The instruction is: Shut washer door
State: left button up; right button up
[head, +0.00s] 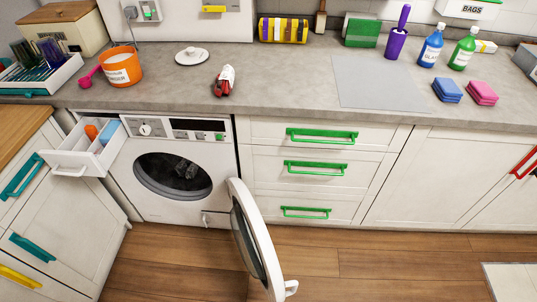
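The washer (145,195) is a white front-loader under the grey counter, left of the middle in the head view. Its round door (262,240) stands wide open, swung out to the right of the opening, with a white handle or latch (291,287) at its outer edge. The dark round opening (174,177) shows dark items inside that look like laundry. The detergent drawer (85,152) is pulled out at the upper left, with blue and orange things in it. Neither of my grippers is in view.
The open door hangs over the wooden floor (330,270), in front of white drawers with green handles (316,168). White cabinets with teal handles (32,247) stand at the left. The counter holds an orange bucket (121,67), a red-and-white item (224,81) and bottles (431,47).

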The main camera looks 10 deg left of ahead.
aim_at(257, 243)
jog(key=i+l+u, duration=0.1)
jog(key=l+u, duration=0.65)
jog(key=i+l+u, duration=0.1)
jog(key=l+u, duration=0.15)
jog(key=u, duration=0.15)
jog(key=k+j+u, duration=0.1)
jog(key=k+j, duration=0.2)
